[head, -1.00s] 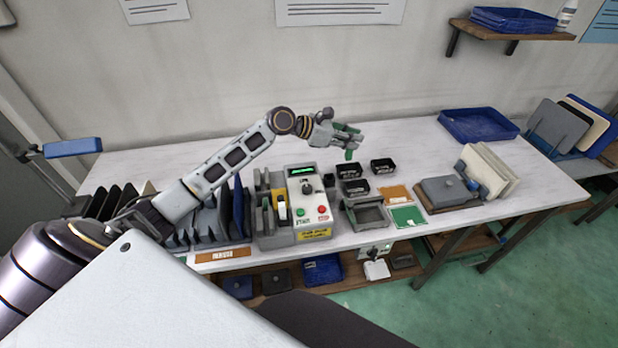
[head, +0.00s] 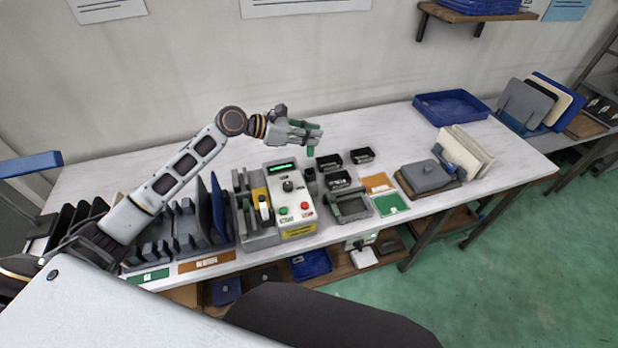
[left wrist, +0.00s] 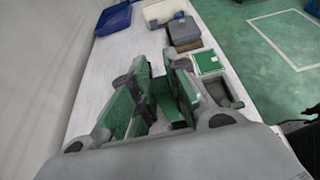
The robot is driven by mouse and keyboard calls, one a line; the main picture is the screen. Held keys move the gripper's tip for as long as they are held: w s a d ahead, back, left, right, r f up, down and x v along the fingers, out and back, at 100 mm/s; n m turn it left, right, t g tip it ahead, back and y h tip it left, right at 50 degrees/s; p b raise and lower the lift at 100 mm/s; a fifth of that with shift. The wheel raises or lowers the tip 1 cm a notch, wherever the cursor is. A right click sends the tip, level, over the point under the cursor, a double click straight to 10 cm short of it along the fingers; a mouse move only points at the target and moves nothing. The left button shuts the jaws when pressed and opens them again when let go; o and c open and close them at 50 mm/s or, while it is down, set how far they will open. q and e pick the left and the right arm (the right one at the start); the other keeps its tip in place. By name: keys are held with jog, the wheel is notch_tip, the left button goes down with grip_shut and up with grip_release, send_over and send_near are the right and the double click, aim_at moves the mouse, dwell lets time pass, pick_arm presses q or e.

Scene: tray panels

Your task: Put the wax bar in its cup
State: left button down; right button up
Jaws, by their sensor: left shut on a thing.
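My left gripper (head: 312,134) hangs above the back of the bench, left of the black cups and apart from them. It is shut on a green bar (head: 310,152), seemingly the wax bar, which points down below the fingers. In the left wrist view green pads line the fingers and the bar (left wrist: 168,98) shows between them, partly hidden. Small black cups with pale labels stand on the bench: one (head: 329,163) nearest the gripper, one (head: 362,156) to its right, one (head: 340,179) in front. The labels are too small to read. My right gripper is not in view.
A control box (head: 290,205) with buttons and grey racks (head: 185,232) stand left of the cups. A grey open tray (head: 350,205), an orange card (head: 378,183) and a green card (head: 391,205) lie in front. A blue tray (head: 450,105) sits at the back right. The rear bench is clear.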

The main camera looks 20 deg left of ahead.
aim_at(310, 147)
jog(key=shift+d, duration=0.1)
pick_arm(q)
jog(key=shift+w+f, duration=0.1)
jog(key=shift+f, duration=0.35)
notch_tip(310, 147, down, 3)
jog(key=shift+r, duration=0.1)
jog(key=shift+f, duration=0.65)
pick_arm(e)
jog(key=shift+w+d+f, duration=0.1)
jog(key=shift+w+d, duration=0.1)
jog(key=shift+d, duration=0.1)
